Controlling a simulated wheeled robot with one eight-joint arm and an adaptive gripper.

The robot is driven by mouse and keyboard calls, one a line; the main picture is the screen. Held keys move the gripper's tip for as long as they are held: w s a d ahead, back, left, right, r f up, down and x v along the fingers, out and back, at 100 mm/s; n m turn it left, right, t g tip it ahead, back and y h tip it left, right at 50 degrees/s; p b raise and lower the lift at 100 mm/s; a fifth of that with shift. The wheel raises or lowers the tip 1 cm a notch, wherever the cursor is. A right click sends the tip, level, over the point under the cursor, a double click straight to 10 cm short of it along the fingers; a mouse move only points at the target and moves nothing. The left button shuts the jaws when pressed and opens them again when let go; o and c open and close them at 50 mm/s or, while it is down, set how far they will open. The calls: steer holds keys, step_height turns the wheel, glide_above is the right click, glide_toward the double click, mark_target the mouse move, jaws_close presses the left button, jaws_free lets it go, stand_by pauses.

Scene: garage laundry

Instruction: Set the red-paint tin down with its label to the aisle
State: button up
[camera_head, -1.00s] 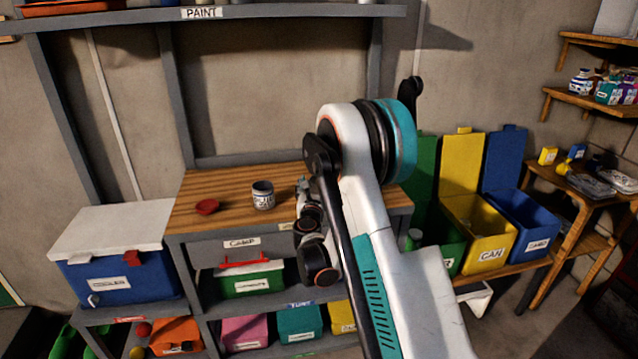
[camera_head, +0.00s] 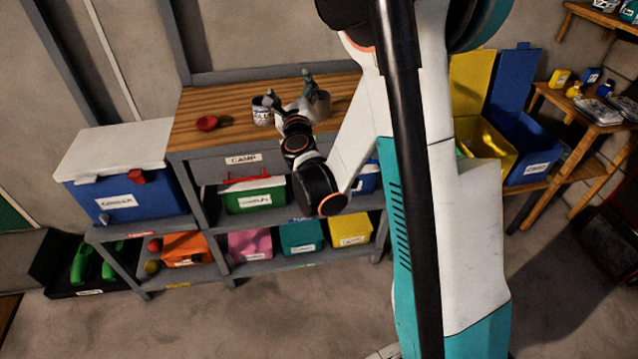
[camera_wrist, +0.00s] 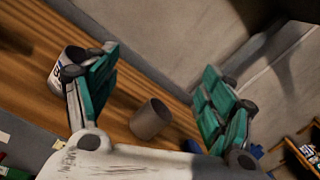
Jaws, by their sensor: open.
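A tin with a white label bearing dark lettering (camera_head: 262,114) stands on the wooden bench top (camera_head: 205,103); it also shows at the left of the wrist view (camera_wrist: 56,76), beside one finger. A plain grey tin (camera_head: 322,106) stands to its right, partly behind my gripper (camera_head: 288,88). In the wrist view this grey tin (camera_wrist: 150,118) lies between the spread fingers, with gaps on both sides, and no label shows on its visible side. My gripper (camera_wrist: 160,62) is open and empty. I cannot read which tin is the red paint.
A small red dish (camera_head: 207,123) lies left of the tins. A blue cooler with white lid (camera_head: 125,190) stands left of the bench. A shelf with labelled boxes, including a green one (camera_head: 252,196), is below. Yellow (camera_head: 485,140) and blue (camera_head: 530,145) bins stand right.

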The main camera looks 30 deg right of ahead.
steer(key=s+a+r+n+g+y, duration=0.1)
steer(key=s+a+r+n+y, duration=0.35)
steer(key=a+n, duration=0.4)
steer(key=s+a+r+n+g+y, duration=0.2)
steer(key=s+a+r+n+y, duration=0.25)
steer(key=n, duration=0.75)
steer(key=s+d+f+n+g+h, duration=0.1)
steer(key=s+f+n+g, duration=0.1)
steer(key=s, duration=0.6)
steer(key=s+d+f+n+g+h, duration=0.1)
steer(key=s+f+n+g, duration=0.2)
steer(key=s+f+n, duration=0.2)
steer(key=s+d+f+n+g, duration=0.1)
steer(key=s+n, duration=0.5)
steer(key=s, duration=0.7)
step_height(320, 180, down, 3)
steer(key=shift+r+g+h, duration=0.2)
steer(key=shift+g+h, duration=0.2)
steer(key=shift+g, duration=0.5)
steer(key=shift+o, duration=0.5)
steer(key=shift+s+n, duration=0.1)
steer(key=shift+n, duration=0.15)
